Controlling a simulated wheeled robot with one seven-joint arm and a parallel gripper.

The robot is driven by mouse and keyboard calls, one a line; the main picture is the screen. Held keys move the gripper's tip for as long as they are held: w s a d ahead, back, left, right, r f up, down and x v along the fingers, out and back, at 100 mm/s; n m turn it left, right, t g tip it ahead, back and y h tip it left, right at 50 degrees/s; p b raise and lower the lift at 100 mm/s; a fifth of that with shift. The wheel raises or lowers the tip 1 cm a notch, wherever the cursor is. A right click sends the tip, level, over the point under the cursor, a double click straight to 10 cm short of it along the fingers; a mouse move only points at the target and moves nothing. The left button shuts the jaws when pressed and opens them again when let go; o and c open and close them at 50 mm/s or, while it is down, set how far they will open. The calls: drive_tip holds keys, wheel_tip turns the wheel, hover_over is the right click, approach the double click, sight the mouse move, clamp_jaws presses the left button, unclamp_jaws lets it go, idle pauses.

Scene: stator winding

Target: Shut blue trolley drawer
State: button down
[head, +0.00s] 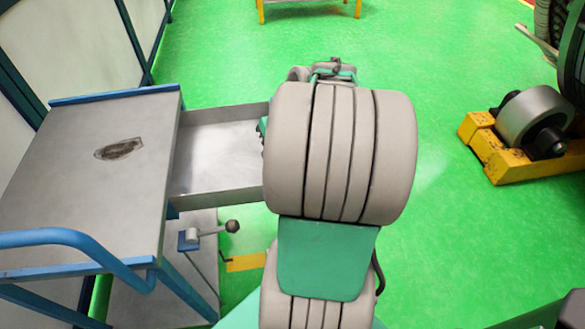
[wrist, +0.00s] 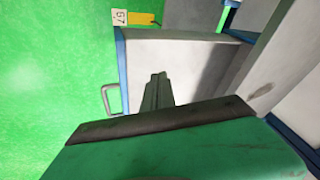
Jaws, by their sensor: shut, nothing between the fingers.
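The blue trolley (head: 70,200) stands at the left in the head view, with a grey top and a blue tube handle. Its grey drawer (head: 218,150) is pulled out to the right, and my arm hides its front end. In the wrist view the drawer (wrist: 205,62) shows its pale inside, with a blue front edge and a grey pull handle (wrist: 109,100) on the left. My gripper (wrist: 158,76) is shut and empty. Its fingers show over the drawer's inside, right of the blue front; I cannot tell their height or any contact. In the head view my arm hides the gripper.
A dark stain (head: 119,149) marks the trolley top. A lever with a dark knob (head: 232,226) stands below the drawer. A yellow stand with a grey roller (head: 533,118) is at the right. Green floor (head: 440,220) is open between it and my arm.

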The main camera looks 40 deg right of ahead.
drive_tip(key=s+d+f+m+t+b, duration=0.1)
drive_tip(key=s+d+f, duration=0.25)
drive_tip(key=d, duration=0.35)
drive_tip(key=s+d+f+m+t+b, duration=0.1)
drive_tip(key=s+d+f+t, duration=0.1)
drive_tip(key=s+d, duration=0.35)
drive_tip(key=w+a+f, duration=0.3)
drive_tip(key=w+f, duration=0.4)
drive_tip(key=w, duration=0.2)
drive_tip(key=shift+a+f, duration=0.15)
drive_tip(key=shift+f, duration=0.05)
drive_tip(key=shift+w+a, duration=0.1)
drive_tip(key=shift+a, duration=0.05)
